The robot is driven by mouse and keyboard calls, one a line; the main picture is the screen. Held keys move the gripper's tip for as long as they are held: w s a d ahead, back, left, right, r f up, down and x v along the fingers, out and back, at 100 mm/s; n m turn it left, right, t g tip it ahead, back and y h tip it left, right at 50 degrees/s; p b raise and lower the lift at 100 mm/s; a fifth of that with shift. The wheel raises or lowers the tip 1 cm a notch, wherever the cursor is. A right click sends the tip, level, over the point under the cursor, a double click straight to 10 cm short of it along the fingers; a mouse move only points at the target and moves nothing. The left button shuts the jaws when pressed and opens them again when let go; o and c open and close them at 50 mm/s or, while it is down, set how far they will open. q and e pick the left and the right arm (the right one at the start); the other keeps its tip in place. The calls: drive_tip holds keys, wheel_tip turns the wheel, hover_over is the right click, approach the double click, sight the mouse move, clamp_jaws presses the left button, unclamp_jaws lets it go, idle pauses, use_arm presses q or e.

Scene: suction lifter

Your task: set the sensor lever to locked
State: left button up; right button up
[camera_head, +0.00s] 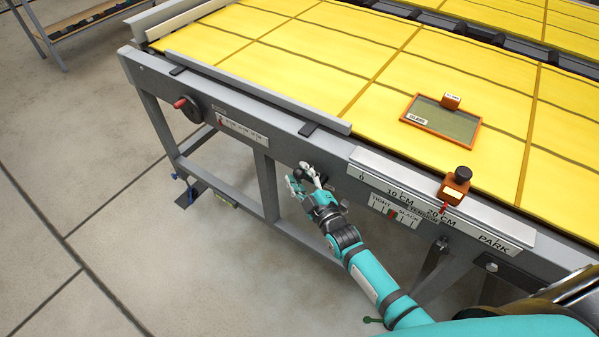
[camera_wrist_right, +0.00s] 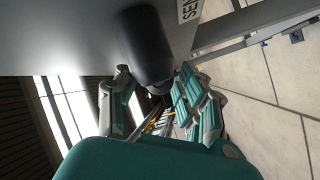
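My right gripper (camera_head: 304,180) is at the front rail of the yellow-topped table, left of the printed scale. A thick black lever handle (camera_wrist_right: 145,45) juts from the grey rail between its fingers in the right wrist view. The fingers (camera_wrist_right: 153,72) are spread on either side of the handle's end; firm contact cannot be made out. A white label beginning "SE" (camera_wrist_right: 188,9) is beside the handle. In the head view the hand mostly hides the lever, and its setting cannot be read. My left gripper is not in view.
A round dark dial with a red knob (camera_head: 188,107) is on the rail to the left. An orange slider with a black knob (camera_head: 455,186) is on the scale to the right. An orange-framed panel (camera_head: 442,120) lies on the yellow surface (camera_head: 300,50).

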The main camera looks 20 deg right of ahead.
drive_tip(key=shift+w+a, duration=0.1)
drive_tip(key=shift+w, duration=0.35)
drive_tip(key=shift+c, duration=0.2)
clamp_jaws()
